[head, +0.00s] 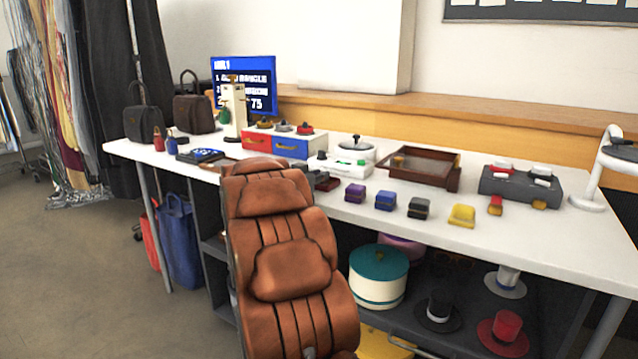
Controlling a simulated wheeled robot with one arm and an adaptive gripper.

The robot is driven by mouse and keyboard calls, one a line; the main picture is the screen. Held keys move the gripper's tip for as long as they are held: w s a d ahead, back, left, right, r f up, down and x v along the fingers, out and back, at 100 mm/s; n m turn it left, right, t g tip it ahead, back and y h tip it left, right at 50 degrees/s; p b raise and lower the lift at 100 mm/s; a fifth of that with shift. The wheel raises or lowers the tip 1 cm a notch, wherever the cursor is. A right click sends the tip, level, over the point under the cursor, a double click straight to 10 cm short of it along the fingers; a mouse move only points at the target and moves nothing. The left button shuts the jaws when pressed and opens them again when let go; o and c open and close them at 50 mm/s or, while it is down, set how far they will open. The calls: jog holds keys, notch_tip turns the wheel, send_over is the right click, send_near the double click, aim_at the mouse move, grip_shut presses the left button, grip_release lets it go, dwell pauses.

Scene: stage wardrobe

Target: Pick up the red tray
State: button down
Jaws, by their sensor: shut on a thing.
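No plain red tray stands out in the head view. The closest red thing is a red drawer front (256,142) with a gold handle, beside a blue drawer front (290,148) on the white table. A reddish-brown wooden case (447,181) with a clear top lies farther right on the table; I cannot tell whether it is a tray. My gripper is not in view, so what it holds cannot be seen.
A brown leather chair (292,268) stands before the white table (540,238) and hides part of it. Small coloured boxes, such as a yellow one (462,216), line the front edge. Hats and a round teal-lidded box (378,285) fill the shelf below. Floor at left is clear.

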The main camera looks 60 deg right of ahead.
jog(key=shift+r+p, duration=0.75)
jog(key=shift+r, duration=0.1)
jog(key=a+p, duration=0.4)
jog(key=a, duration=1.4)
jog(key=shift+s+p, duration=0.35)
jog(key=shift+p, duration=0.05)
